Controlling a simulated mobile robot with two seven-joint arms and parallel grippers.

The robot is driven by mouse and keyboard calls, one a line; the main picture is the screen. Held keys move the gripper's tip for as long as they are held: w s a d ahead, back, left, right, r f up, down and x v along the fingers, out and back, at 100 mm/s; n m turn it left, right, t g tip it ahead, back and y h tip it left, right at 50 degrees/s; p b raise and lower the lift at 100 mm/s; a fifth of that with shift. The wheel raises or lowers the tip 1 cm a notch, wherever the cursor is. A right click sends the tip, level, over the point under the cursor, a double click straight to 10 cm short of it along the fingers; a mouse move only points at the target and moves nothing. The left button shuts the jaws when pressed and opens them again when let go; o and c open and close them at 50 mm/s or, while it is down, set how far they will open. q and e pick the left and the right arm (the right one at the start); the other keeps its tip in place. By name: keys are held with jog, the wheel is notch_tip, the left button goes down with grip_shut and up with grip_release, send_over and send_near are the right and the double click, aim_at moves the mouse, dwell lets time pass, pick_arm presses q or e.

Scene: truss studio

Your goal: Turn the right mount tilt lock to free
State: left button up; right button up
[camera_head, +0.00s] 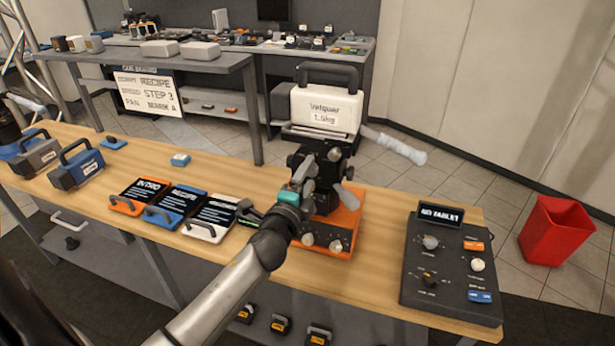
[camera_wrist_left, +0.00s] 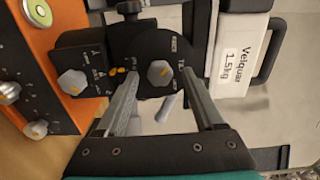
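The right mount stands on the wooden bench with an orange base (camera_head: 339,222), a black head (camera_head: 325,165) and a white block labelled "Velquar 1.5kg" (camera_head: 322,108) on top. In the left wrist view, a grey faceted knob (camera_wrist_left: 160,73) on the black head has small lettering beside it, which seems to read TILT. A second grey knob (camera_wrist_left: 73,82) and orange marks lie to its left. My left gripper (camera_head: 298,188) is at the head's near left side. In the wrist view its fingers (camera_wrist_left: 158,82) are open on either side of the knob, with gaps visible. My right gripper is not in view.
Blue, orange and white cards (camera_head: 176,204) lie left of the mount. A black control panel (camera_head: 450,265) stands at the right, with bare bench between. A red bin (camera_head: 555,232) is on the floor.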

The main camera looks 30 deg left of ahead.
pick_arm(q)
jog(key=b+v, duration=0.1)
jog(key=v, duration=1.4)
jog(key=shift+s+d, duration=0.1)
jog(key=shift+d, duration=0.05)
dwell(0.4)
jog(key=s+d+f+n+g+h+b, duration=0.1)
jog(key=s+d+f+n+g, duration=0.15)
jog(key=f, duration=0.85)
jog(key=s+d+f+n+g+h+b, duration=0.1)
jog(key=s+f+n+g, duration=0.15)
jog(key=f, duration=0.95)
jog(key=s+d+f+n+g+b, duration=0.1)
jog(key=s+f+g, duration=0.15)
jog(key=f, duration=0.85)
jog(key=s+d+f+n+g+h+b, duration=0.1)
jog(key=s+d+f+n+g, duration=0.1)
jog(key=s+f, duration=0.8)
jog(key=s+d+f+n+g+h+b, duration=0.1)
jog(key=s+d+f+n+g, duration=0.1)
jog(key=s+f+n+g, duration=0.2)
jog(key=s+f+g, duration=0.3)
jog(key=s+f, duration=0.4)
jog(key=s, duration=0.4)
jog(key=shift+d+n, duration=0.35)
jog(key=shift+n, duration=0.05)
